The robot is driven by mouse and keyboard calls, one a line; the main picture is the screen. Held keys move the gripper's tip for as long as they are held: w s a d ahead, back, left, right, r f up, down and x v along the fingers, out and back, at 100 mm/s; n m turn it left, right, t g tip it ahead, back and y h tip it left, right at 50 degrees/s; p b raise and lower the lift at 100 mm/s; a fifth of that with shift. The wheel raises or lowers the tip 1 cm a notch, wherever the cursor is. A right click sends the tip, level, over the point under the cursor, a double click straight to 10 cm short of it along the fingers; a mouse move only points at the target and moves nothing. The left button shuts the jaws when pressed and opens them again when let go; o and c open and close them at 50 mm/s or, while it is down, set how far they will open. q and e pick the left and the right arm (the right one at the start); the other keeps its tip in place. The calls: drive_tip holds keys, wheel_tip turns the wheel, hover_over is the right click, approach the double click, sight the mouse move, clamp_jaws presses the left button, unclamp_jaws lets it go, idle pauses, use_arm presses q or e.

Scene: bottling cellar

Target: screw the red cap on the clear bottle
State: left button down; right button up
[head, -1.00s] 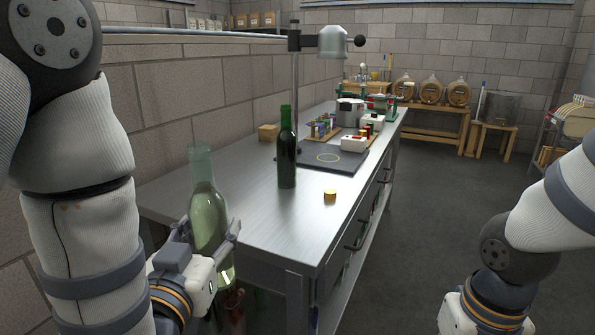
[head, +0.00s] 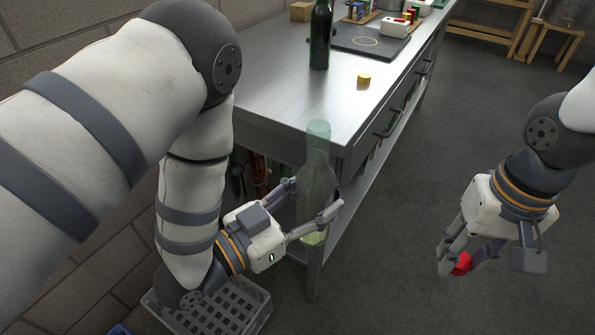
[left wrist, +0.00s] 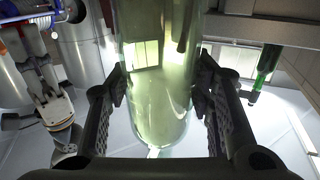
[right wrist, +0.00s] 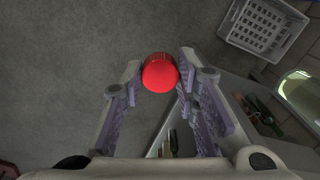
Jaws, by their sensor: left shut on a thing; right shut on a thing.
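The clear, greenish bottle (head: 316,180) stands upright in my left gripper (head: 318,212), held in front of the bench's near corner. The left wrist view shows both fingers around the bottle's body (left wrist: 155,85). Its mouth is bare in the head view. My right gripper (head: 457,262) is shut on the red cap (head: 462,264), out over the floor to the right of the bottle and lower in the picture. In the right wrist view the red cap (right wrist: 159,73) sits between the fingertips. The cap and the bottle are well apart.
A dark green bottle (head: 320,35) and a yellow cap (head: 364,79) stand on the steel bench (head: 290,95). A dark mat (head: 350,42) lies behind them. A grey crate (head: 245,302) is on the floor at the lower left. The floor between the grippers is clear.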

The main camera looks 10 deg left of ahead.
idle(0.3)
drive_tip(key=w+a+r+n, duration=0.3)
drive_tip(key=w+a+r, duration=0.2)
drive_tip(key=a, duration=0.1)
wheel_tip(320, 180, up, 19)
drive_tip(key=n, duration=0.8)
hover_over(321, 126)
drive_tip(key=shift+a+f, duration=0.1)
drive_tip(key=shift+f, duration=0.05)
drive_tip(key=shift+f, duration=2)
drive_tip(key=shift+m, duration=0.3)
drive_tip(key=shift+f, duration=0.9)
